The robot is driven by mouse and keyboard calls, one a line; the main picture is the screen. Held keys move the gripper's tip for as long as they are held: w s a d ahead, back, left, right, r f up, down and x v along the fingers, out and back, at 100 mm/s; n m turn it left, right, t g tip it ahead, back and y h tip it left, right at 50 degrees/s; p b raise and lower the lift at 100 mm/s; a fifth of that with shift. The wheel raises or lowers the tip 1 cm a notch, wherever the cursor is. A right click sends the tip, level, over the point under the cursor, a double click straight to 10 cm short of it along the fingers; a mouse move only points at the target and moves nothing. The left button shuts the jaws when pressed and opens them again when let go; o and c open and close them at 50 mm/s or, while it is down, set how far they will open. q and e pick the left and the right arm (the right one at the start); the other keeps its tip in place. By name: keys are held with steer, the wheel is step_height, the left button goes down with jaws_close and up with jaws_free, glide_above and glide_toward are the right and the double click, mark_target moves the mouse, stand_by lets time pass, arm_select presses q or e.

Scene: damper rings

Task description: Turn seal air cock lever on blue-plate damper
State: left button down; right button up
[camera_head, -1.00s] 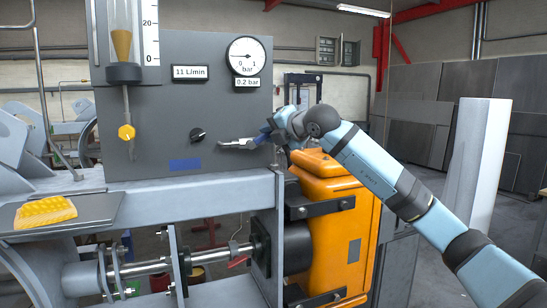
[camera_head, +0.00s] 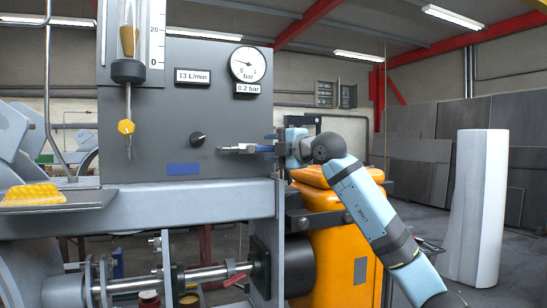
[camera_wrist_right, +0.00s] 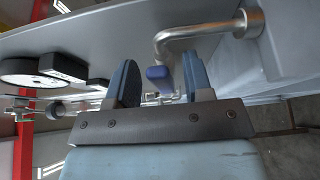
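The grey panel (camera_head: 225,105) carries a blue plate (camera_head: 183,169) below a black knob (camera_head: 198,139). My right gripper (camera_head: 277,146) is at that blue end. My left gripper is not in view.
A round gauge (camera_head: 247,64) reads low, above a 0.2 bar label. An orange housing (camera_head: 335,230) stands below my right arm.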

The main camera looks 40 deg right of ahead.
steer(key=shift+f, duration=0.1)
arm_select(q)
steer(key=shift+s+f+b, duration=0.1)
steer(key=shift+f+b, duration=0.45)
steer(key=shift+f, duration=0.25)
arm_select(e)
steer(key=shift+v, duration=1)
arm_select(q)
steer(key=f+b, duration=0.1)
steer(key=b, duration=0.1)
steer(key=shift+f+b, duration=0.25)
steer(key=shift+b, duration=0.15)
arm_select(e)
steer(key=v, duration=0.6)
